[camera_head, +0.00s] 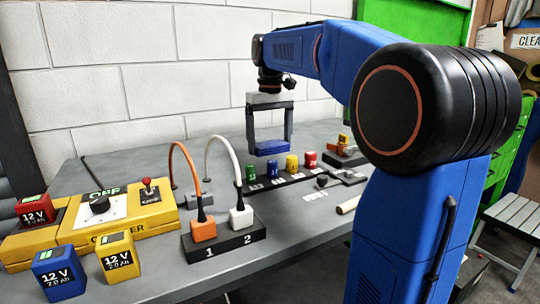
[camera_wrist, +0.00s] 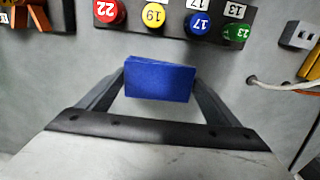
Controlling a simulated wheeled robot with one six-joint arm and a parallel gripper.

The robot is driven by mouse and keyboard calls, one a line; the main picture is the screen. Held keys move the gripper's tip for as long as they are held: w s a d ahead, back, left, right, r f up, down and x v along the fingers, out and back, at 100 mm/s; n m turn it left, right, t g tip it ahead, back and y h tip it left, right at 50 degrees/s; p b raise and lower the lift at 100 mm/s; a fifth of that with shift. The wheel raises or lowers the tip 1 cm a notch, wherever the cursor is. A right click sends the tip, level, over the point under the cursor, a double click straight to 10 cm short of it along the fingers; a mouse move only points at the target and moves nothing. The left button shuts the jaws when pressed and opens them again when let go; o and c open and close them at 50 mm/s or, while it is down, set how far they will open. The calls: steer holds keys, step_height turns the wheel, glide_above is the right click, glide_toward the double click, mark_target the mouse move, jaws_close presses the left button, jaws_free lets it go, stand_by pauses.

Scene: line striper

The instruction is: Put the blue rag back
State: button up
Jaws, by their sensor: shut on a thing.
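In the wrist view a blue rag (camera_wrist: 160,79), a folded block, is held between the two fingers of my gripper (camera_wrist: 158,82). In the head view my gripper (camera_head: 270,143) points down over the bench, shut on the blue rag (camera_head: 270,148). The rag hangs at the fingertips, near the rack of coloured sockets. I cannot tell exactly how high it is above the bench.
A black rack (camera_head: 270,183) with green, blue, yellow and red numbered sockets stands on the grey bench (camera_head: 300,222). Orange and white plugs sit in a block (camera_head: 222,242) marked 1 and 2. A yellow charger (camera_head: 112,214) and 12 V batteries (camera_head: 58,272) stand at left.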

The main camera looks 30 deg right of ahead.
mark_target(270, 154)
steer(key=shift+f, duration=2.15)
steer(key=shift+f, duration=0.1)
steer(key=o, duration=1)
step_height(270, 154, up, 12)
steer(key=shift+s, duration=0.1)
